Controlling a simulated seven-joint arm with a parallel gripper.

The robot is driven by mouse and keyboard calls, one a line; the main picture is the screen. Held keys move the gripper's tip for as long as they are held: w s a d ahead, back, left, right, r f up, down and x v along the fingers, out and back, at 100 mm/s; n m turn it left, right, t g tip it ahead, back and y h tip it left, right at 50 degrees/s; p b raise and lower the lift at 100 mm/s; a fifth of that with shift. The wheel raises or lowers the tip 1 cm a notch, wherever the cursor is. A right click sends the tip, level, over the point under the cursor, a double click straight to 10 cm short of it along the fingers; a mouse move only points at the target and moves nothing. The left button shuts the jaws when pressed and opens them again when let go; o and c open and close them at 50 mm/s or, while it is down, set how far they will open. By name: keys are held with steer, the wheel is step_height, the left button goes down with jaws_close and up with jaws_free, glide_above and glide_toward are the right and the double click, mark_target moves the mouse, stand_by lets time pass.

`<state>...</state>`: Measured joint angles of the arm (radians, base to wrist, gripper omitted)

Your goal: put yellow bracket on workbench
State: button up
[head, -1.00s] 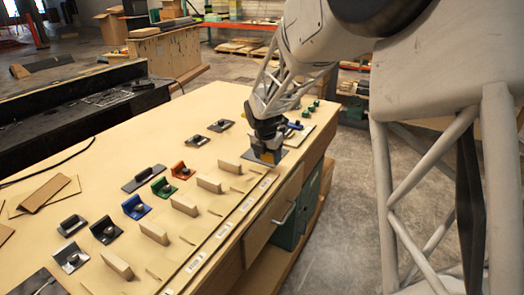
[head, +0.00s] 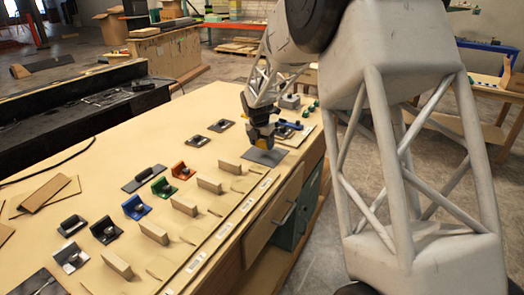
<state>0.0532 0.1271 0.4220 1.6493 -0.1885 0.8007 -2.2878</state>
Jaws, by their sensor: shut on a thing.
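My gripper (head: 261,146) points down over the right part of the workbench (head: 150,190). It is shut on the yellow bracket (head: 258,141), of which only a small yellow patch shows between the dark fingers. A dark grey flat plate (head: 268,158) lies on the bench just below the gripper. The bracket appears a little above this plate, but the exact gap is hard to tell.
Orange (head: 183,171), green (head: 161,187) and blue (head: 136,207) brackets stand in a row, with dark and grey ones nearer. Wooden blocks (head: 209,184) stand beside them. Blue and grey parts lie behind my gripper. The bench's left middle is clear.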

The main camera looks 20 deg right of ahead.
mark_target(261, 145)
steer(key=shift+f, duration=1.7)
steer(key=shift+f, duration=0.2)
steer(key=o, duration=1.1)
steer(key=shift+c, duration=0.2)
steer(key=shift+r, duration=0.2)
step_height(261, 145, up, 12)
steer(key=s+a, duration=0.1)
steer(key=shift+s+a+f, duration=0.15)
steer(key=shift+s+a, duration=0.2)
steer(key=shift+s, duration=0.05)
steer(key=shift+s, duration=0.1)
